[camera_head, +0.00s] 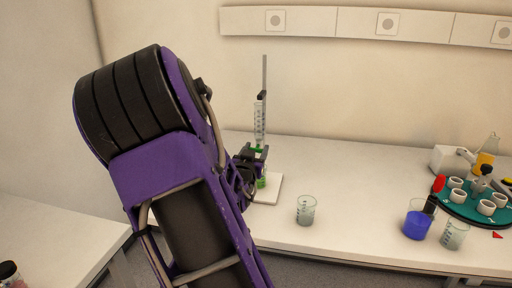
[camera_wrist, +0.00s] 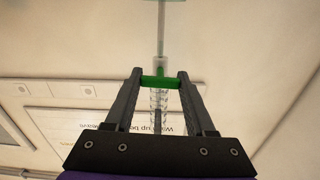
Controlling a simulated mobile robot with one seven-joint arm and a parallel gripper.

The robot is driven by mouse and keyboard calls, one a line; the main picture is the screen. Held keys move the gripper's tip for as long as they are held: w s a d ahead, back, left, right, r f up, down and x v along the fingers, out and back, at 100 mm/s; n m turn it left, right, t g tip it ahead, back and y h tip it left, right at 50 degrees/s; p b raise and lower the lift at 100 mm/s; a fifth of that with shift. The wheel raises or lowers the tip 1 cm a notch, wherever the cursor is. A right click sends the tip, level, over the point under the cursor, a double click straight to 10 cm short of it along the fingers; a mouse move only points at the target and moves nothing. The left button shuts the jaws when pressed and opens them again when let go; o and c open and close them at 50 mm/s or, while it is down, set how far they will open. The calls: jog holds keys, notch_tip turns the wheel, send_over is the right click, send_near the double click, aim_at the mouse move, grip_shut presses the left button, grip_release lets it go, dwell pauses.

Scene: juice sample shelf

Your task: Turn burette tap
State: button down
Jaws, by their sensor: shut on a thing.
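The burette (camera_head: 259,122) is a clear graduated tube held upright on a stand, with its white base plate (camera_head: 269,189) on the bench. Its green tap sits low on the tube, and green also shows below it. In the wrist view the green tap (camera_wrist: 160,82) lies crosswise between the two fingertips, in line with the clear tube (camera_wrist: 161,47). My gripper (camera_wrist: 160,81) is shut on the tap. In the head view my gripper (camera_head: 256,163) is at the burette's left side, partly hidden by my arm.
Farther right are a blue container (camera_head: 417,226), another beaker (camera_head: 454,235) and a green round tray (camera_head: 462,209) with several white cups. The bench (camera_head: 345,170) between is clear.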

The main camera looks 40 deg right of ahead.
jog(key=shift+n, duration=0.5)
jog(key=shift+c, duration=1.2)
grip_release()
jog(key=shift+a, duration=0.1)
